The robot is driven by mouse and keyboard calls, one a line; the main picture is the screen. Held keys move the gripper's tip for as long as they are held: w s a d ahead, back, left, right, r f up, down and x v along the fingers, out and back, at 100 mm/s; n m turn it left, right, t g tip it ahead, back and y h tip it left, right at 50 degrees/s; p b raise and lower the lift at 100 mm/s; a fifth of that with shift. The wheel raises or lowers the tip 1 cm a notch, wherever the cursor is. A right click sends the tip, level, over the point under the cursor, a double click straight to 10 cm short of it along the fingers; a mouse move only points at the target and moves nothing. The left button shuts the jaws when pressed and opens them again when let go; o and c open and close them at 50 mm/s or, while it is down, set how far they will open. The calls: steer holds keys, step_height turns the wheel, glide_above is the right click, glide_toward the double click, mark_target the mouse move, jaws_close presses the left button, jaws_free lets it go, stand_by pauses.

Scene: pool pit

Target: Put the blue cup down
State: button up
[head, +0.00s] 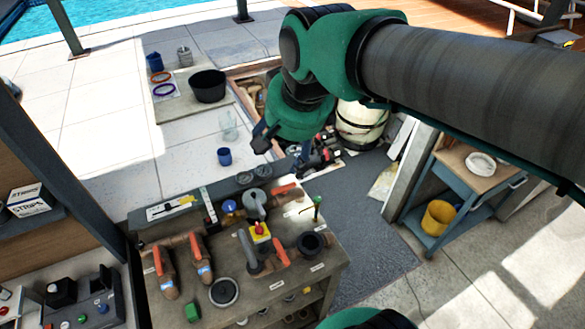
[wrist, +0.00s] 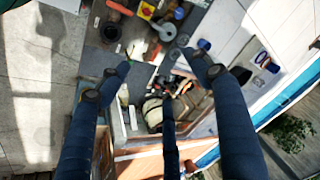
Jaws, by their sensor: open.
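A small blue cup (head: 224,156) stands upright on the pale paving behind the workbench in the head view. A second blue cup-like vessel (head: 155,63) stands farther back near the pool. I cannot tell from the frames which one the task means. My gripper (head: 292,150) is to the right of the nearer cup and apart from it, with its fingers spread. In the wrist view my gripper (wrist: 158,62) has its dark fingers wide apart with nothing between them. A blue object (wrist: 204,45), probably the nearer cup, shows beside the right fingertip.
The workbench (head: 335,272) in front holds pipes, valves and orange handles. A clear jar (head: 229,126), black tub (head: 208,86) and sheet with rings (head: 164,90) are on the paving. A blue cart (head: 451,167) with a yellow bucket (head: 438,217) is right. Paving left of the cup is clear.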

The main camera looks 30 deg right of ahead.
steer(key=s+f+n, duration=0.3)
steer(key=s+n, duration=0.1)
steer(key=s, duration=0.5)
steer(key=shift+s+d+f+t, duration=0.25)
steer(key=shift+s+f+t, duration=0.05)
steer(key=shift+s+t, duration=0.1)
step_height(320, 180, down, 17)
steer(key=b, duration=1.6)
steer(key=shift+r+b, duration=0.2)
steer(key=shift+b, duration=0.15)
